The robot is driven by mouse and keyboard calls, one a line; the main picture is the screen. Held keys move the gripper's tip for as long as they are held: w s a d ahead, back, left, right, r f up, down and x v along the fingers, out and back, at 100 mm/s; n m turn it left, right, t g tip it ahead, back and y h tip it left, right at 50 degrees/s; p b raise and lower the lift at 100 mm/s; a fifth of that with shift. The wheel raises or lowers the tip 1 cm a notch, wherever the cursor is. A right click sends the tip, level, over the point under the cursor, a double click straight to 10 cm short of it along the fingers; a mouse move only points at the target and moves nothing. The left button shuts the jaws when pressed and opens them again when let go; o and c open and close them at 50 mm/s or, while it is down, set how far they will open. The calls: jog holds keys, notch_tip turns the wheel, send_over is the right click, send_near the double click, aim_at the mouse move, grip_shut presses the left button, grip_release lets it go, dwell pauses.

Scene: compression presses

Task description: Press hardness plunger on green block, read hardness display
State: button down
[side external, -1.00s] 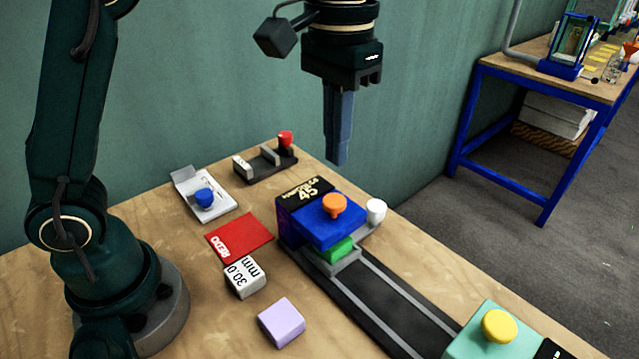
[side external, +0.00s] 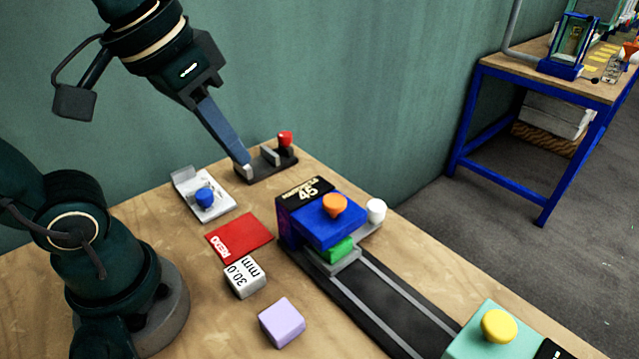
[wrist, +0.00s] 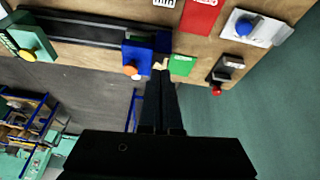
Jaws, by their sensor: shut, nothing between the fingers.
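The green block (side external: 340,250) sits on a grey carrier on the track, under the front of the blue press (side external: 328,226). The press's orange plunger (side external: 334,204) stands on top, and it also shows in the wrist view (wrist: 130,70). The black hardness display (side external: 305,190) behind the press reads 45. My gripper (side external: 245,163) is shut and empty, tilted, with its tip close to the dark fixture in the side view and apart from the plunger. I cannot tell whether the tip touches the fixture. In the wrist view the fingers lie together.
The dark fixture (side external: 265,163) has a red knob. Also on the table are a blue-knobbed white device (side external: 207,203), red REDO card (side external: 239,237), "30.0 mm" block (side external: 245,277), lilac block (side external: 281,322), white knob (side external: 376,210) and yellow-knobbed teal press (side external: 490,335). A green patch (wrist: 182,65) shows in the wrist view.

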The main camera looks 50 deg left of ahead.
jog(key=shift+m+t, duration=0.4)
jog(key=shift+t, duration=0.1)
jog(key=f, duration=0.1)
jog(key=s+f, duration=0.1)
jog(key=f, duration=0.3)
jog(key=shift+s+a, duration=0.25)
jog(key=shift+s, duration=0.05)
